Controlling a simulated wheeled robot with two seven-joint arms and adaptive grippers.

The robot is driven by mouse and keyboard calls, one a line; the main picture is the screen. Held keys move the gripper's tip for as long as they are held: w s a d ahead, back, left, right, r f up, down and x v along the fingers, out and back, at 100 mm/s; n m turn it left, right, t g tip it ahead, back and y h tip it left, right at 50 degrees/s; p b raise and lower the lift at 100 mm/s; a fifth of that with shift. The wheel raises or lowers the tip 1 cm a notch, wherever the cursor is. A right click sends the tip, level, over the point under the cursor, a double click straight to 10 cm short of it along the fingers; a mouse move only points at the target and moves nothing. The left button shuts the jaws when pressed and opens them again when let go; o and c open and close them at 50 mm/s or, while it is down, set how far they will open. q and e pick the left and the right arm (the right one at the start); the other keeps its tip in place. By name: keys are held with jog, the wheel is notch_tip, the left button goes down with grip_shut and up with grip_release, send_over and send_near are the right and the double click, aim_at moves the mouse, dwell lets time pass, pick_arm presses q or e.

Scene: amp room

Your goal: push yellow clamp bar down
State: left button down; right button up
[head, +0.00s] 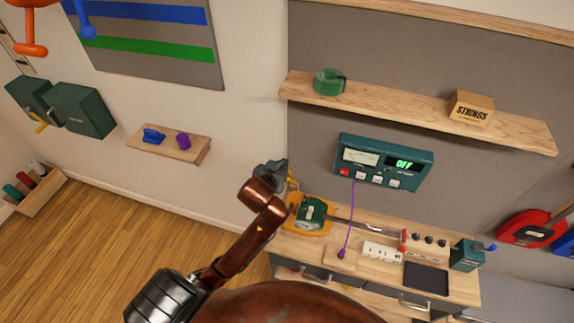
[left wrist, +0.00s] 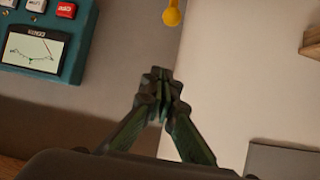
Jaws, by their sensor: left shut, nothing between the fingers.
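In the left wrist view a yellow rod with a rounded end (left wrist: 172,14), which looks like the clamp bar, comes in from the top edge. Its other end is out of the picture. My left gripper (left wrist: 162,78) is shut and empty, just below the rod's end in that picture, with a gap between them. In the head view my left gripper (head: 274,172) is partly hidden by my brown arm. It is above the bench's left end, near an orange-yellow base with a green part (head: 307,214). My right gripper is not in view.
The workbench (head: 320,244) holds a power strip (head: 382,252) and a black tray (head: 426,276).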

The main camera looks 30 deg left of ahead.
pick_arm(q)
jog(key=shift+f, duration=0.1)
jog(key=p+x, duration=0.2)
jog(key=x, duration=0.7)
jog(key=shift+w+a, duration=0.1)
jog(key=shift+w, duration=0.05)
jog(key=shift+s+d+f+p, duration=0.1)
jog(key=shift+s+f+p, duration=0.3)
jog(key=shift+f, duration=0.2)
jog(key=shift+s+d+f+p, duration=0.1)
jog(key=shift+s+f+p, duration=0.2)
jog(key=shift+s+f, duration=0.25)
jog(key=shift+s+d+f, duration=0.1)
jog(key=shift+s+f, duration=0.15)
jog(key=shift+s, duration=0.15)
jog(key=shift+w+f, duration=0.1)
jog(key=shift+f, duration=0.05)
